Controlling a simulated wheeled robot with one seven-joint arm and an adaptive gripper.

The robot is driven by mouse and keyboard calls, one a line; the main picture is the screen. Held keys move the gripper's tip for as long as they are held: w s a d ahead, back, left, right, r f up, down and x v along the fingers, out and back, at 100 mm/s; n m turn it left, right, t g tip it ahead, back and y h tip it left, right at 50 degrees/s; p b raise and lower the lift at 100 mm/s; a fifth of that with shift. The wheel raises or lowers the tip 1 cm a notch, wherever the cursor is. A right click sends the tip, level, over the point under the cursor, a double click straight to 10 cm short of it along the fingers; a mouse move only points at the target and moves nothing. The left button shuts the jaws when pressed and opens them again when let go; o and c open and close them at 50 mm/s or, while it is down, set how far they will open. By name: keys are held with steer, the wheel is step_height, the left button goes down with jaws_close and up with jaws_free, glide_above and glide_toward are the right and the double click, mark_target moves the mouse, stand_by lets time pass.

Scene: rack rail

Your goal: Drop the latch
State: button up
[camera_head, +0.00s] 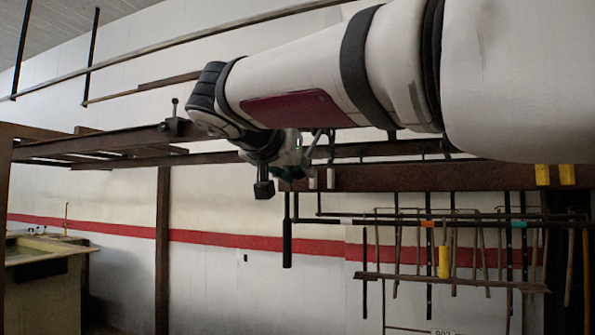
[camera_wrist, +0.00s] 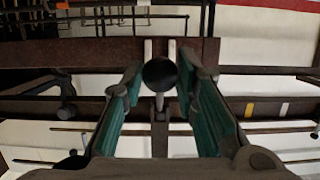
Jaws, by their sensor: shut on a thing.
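In the wrist view a round black knob (camera_wrist: 159,73) on a short pale stem sits between the two green-padded fingers of my gripper (camera_wrist: 159,75). The fingers are closed in on the knob from both sides. Behind it is a brown beam (camera_wrist: 80,53) with two upright white strips (camera_wrist: 148,48). I take the knob for the latch's handle; the rest of the latch cannot be made out. In the head view my gripper (camera_head: 292,165) is at the brown rail, mostly hidden by my own wrist, and the knob does not show there.
A small dark fitting with an upright pin (camera_head: 173,122) stands on the rail to the left. A black cylinder (camera_head: 287,245) hangs below my gripper. Several rods and tools hang from a rack (camera_head: 450,280) at the right. A pale bench (camera_head: 45,270) stands at the lower left.

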steer(key=shift+w+d+f+b, duration=0.15)
steer(key=shift+w+f+b, duration=0.3)
steer(key=shift+f+b, duration=0.2)
steer(key=shift+w+d+f+b, duration=0.15)
steer(key=shift+w+f+b, duration=0.3)
steer(key=shift+f+b, duration=0.15)
steer(key=f+b+x, duration=0.1)
steer(key=b+x, duration=0.3)
steer(key=x, duration=1.1)
steer(key=shift+f, duration=0.5)
steer(key=o, duration=1)
steer(key=shift+w, duration=0.15)
steer(key=shift+b, duration=0.3)
steer(key=s+a+b, duration=0.2)
steer(key=s+b, duration=0.1)
steer(key=s, duration=0.3)
steer(key=shift+s+b, duration=0.3)
steer(key=shift+b, duration=0.1)
steer(key=shift+a, duration=0.15)
